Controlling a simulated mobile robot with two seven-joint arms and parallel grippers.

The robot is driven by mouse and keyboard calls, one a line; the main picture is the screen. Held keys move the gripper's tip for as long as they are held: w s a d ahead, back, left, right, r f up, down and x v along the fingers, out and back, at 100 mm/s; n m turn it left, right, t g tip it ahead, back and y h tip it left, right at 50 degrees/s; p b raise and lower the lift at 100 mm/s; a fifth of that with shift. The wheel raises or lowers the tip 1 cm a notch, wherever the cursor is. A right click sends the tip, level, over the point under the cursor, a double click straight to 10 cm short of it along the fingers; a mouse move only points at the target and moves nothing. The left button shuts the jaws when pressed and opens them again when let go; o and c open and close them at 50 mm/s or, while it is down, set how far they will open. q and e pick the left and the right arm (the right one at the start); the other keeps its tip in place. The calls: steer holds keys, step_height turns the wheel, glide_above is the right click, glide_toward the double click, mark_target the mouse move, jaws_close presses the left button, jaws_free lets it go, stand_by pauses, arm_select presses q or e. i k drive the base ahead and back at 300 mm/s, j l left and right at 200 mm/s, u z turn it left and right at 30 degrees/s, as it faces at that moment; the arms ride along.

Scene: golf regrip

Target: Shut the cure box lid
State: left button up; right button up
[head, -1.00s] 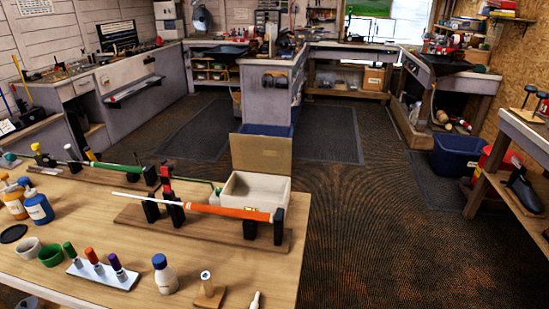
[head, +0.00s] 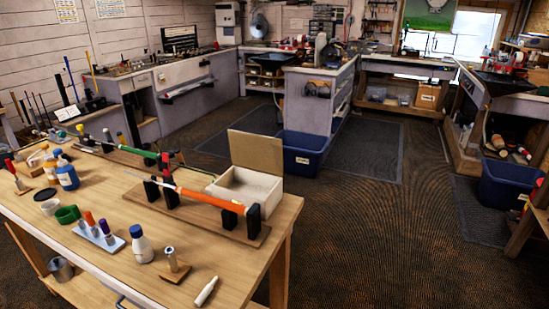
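The cure box (head: 246,189) is a white open-topped box at the far right part of the wooden workbench. Its tan lid (head: 256,152) stands up at the back edge, open. The inside of the box looks empty from here, though its near side is partly hidden. A club with an orange grip (head: 205,196) lies across black supports in front of the box. Neither of my grippers shows in the head view.
The workbench (head: 110,275) also holds a second club with a green grip (head: 136,151), a blue bottle (head: 67,174), a white bottle with a blue cap (head: 141,245) and a rack of coloured markers (head: 98,236). A blue bin (head: 302,155) stands on the floor behind. Open floor lies right of the bench.

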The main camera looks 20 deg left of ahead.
mark_target(257, 152)
steer(key=l+z, duration=0.1)
steer(key=l, duration=0.25)
steer(key=i+l+z, duration=0.1)
steer(key=l, duration=0.25)
steer(key=i+l+z, duration=0.15)
steer(key=l, duration=0.2)
steer(key=i+u, duration=0.75)
steer(key=u, duration=0.15)
steer(key=i+l+u, duration=0.2)
steer(key=i+u, duration=0.25)
steer(key=i+l+u, duration=0.2)
steer(key=u, duration=0.2)
steer(key=i+l+u, duration=0.25)
steer(key=l+u, duration=0.2)
